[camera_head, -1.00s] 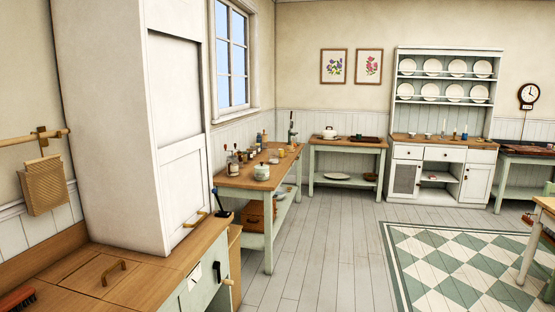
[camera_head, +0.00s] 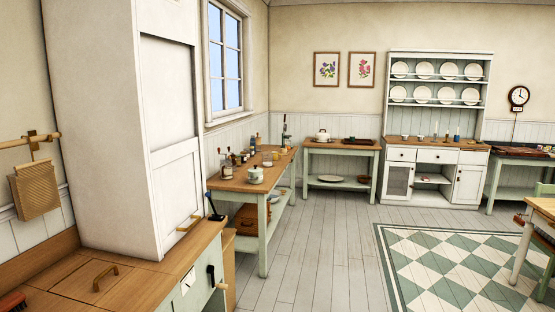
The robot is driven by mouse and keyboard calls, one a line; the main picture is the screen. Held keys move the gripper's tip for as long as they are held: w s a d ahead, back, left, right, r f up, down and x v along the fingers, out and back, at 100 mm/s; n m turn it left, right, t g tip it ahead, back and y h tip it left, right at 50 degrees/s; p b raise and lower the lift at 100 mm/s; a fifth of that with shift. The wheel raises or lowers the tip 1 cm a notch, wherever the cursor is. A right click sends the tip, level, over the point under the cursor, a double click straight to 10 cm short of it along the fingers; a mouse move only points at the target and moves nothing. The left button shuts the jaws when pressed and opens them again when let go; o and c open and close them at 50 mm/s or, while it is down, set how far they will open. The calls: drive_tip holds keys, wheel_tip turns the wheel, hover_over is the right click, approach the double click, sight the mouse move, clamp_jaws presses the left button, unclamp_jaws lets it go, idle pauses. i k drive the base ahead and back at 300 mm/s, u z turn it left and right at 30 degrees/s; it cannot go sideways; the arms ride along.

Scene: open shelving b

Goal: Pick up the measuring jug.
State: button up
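I cannot make out a measuring jug for certain in the head view. Several small items stand on the wood-topped side table (camera_head: 228,187) under the window, too small to tell apart fully. Among them are a pale lidded pot (camera_head: 256,175) near the front edge and several jars and bottles (camera_head: 227,170) behind it to the left. My gripper is not in view.
A wooden counter (camera_head: 150,277) and tall white cupboard (camera_head: 178,125) fill the near left. A smaller table (camera_head: 345,146) and plate dresser (camera_head: 437,142) stand at the back wall. Bare floor (camera_head: 318,240) lies open in the middle, beside a checkered rug (camera_head: 455,262).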

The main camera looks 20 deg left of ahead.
sight(267, 157)
drive_tip(key=z, duration=0.55)
drive_tip(key=k, duration=0.65)
drive_tip(key=z, duration=0.35)
drive_tip(key=i, duration=1.4)
drive_tip(key=u, duration=0.35)
drive_tip(key=i, duration=1.85)
drive_tip(key=u, duration=0.3)
drive_tip(key=i, duration=1.7)
drive_tip(key=u, duration=0.45)
drive_tip(key=i, duration=1.75)
drive_tip(key=u, duration=1.1)
drive_tip(key=i, duration=1.4)
drive_tip(key=u, duration=1.8)
drive_tip(key=i, duration=0.95)
drive_tip(key=u, duration=0.5)
